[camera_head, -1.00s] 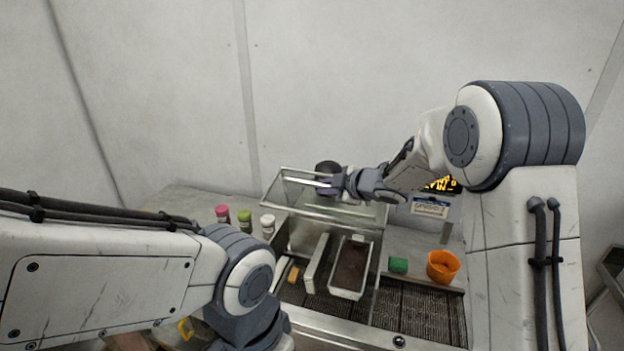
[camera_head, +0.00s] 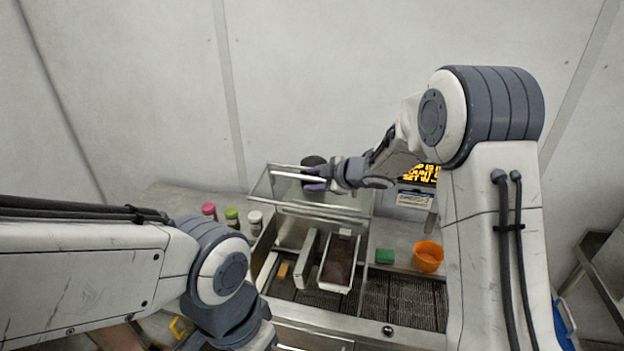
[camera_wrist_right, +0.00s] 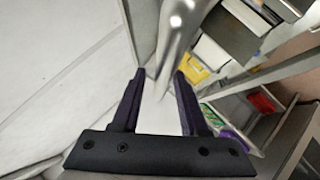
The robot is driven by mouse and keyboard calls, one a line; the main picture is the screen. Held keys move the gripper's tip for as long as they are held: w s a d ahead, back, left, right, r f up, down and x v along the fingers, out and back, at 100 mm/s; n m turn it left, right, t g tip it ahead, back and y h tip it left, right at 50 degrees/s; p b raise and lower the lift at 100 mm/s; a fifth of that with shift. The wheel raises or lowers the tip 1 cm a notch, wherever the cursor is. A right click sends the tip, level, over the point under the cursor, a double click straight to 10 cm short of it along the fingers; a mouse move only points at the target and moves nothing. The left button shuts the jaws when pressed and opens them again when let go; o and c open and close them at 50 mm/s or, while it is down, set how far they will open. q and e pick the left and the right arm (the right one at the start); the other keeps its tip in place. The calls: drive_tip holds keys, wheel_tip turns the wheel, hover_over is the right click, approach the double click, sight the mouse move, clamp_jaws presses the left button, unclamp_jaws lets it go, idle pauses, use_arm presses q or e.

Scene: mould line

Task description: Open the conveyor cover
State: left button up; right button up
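The conveyor cover (camera_head: 345,200) is a clear pane in a metal frame with a bar handle (camera_head: 284,173). It stands raised and tilted at the back of the conveyor (camera_head: 398,298). My right gripper (camera_head: 313,178) is at the bar, near its right part. In the right wrist view, the fingers of my right gripper (camera_wrist_right: 160,85) are apart, with the shiny bar (camera_wrist_right: 176,35) running down between them. A gap shows beside the bar, and firm contact is not visible. My left arm reaches in at lower left; its gripper is out of view.
A mould with dark filling (camera_head: 338,262) sits on the belt beside a pale block (camera_head: 307,260). Several capped bottles (camera_head: 232,217) stand left. A lit display (camera_head: 420,173) is behind.

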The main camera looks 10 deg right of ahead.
drive_tip(key=shift+s+d+r, duration=0.2)
drive_tip(key=shift+s+d, duration=0.05)
drive_tip(key=shift+s, duration=0.05)
drive_tip(key=b+v, duration=0.2)
drive_tip(key=v, duration=0.7)
drive_tip(key=shift+s+d+r, duration=0.15)
drive_tip(key=shift+s, duration=0.05)
drive_tip(key=s+a+f+m+h+b, duration=0.5)
drive_tip(key=s+f+m+b, duration=0.2)
drive_tip(key=s+f+b, duration=0.5)
drive_tip(key=s+a+f+m+g+b, duration=0.1)
drive_tip(key=s+f+g, duration=0.2)
drive_tip(key=s, duration=0.5)
drive_tip(key=s+a+f+m+g+b, duration=0.1)
drive_tip(key=s+f+g+b, duration=0.1)
drive_tip(key=s+f, duration=0.4)
drive_tip(key=s+a+f+m+g+b, duration=0.1)
drive_tip(key=s+f+g, duration=0.3)
drive_tip(key=s, duration=0.6)
drive_tip(key=shift+f+h+b, duration=0.35)
drive_tip(key=shift+h+b, duration=0.05)
drive_tip(key=shift+b, duration=0.35)
